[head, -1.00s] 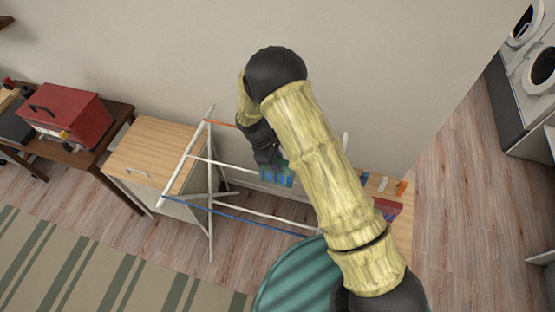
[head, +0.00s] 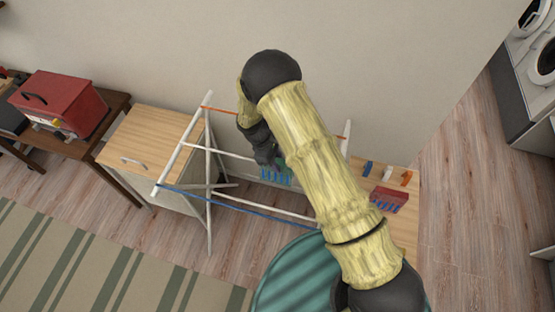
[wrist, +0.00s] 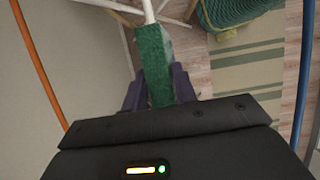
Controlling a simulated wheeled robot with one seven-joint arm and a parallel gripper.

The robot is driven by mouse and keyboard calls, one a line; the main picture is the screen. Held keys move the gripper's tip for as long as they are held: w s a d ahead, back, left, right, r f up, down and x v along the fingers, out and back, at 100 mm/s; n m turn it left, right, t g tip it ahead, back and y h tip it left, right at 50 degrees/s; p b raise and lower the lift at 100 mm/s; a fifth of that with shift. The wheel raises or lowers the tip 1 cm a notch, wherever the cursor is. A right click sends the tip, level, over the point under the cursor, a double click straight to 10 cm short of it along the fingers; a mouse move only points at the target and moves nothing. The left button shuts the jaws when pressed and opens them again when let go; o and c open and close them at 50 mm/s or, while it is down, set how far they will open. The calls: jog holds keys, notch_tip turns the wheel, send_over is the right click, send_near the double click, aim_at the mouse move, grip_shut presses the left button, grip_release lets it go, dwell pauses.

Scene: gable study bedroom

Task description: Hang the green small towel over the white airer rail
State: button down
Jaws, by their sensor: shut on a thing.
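The green small towel (wrist: 155,65) is between the dark fingers of my gripper (wrist: 158,88) in the wrist view, and the gripper is shut on it. A white airer rail (wrist: 148,12) runs up to the towel's far end; I cannot tell whether the towel touches it or lies over it. In the head view my gripper (head: 268,157) is above the middle of the white airer (head: 207,150), near its white rails. Only a sliver of green shows there, as my arm hides most of the towel.
The airer has an orange rail (head: 218,109) by the wall and a blue rail (head: 240,208) in front. A blue slatted item (head: 275,176) shows below my gripper.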

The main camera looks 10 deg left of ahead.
jog(key=shift+s+f+b, duration=0.1)
jog(key=shift+f+b, duration=0.25)
jog(key=shift+f, duration=0.35)
jog(key=shift+w+d+f, duration=0.15)
jog(key=shift+w+f, duration=0.05)
jog(key=shift+f, duration=0.1)
jog(key=shift+s, duration=0.1)
jog(key=shift+s+r, duration=0.1)
jog(key=c, duration=1)
grip_release()
jog(key=shift+c, duration=0.2)
jog(key=s+b+v, duration=0.1)
jog(key=b+v, duration=0.4)
jog(key=v, duration=1.2)
jog(key=shift+w+a+r, duration=0.2)
jog(key=shift+w, duration=0.3)
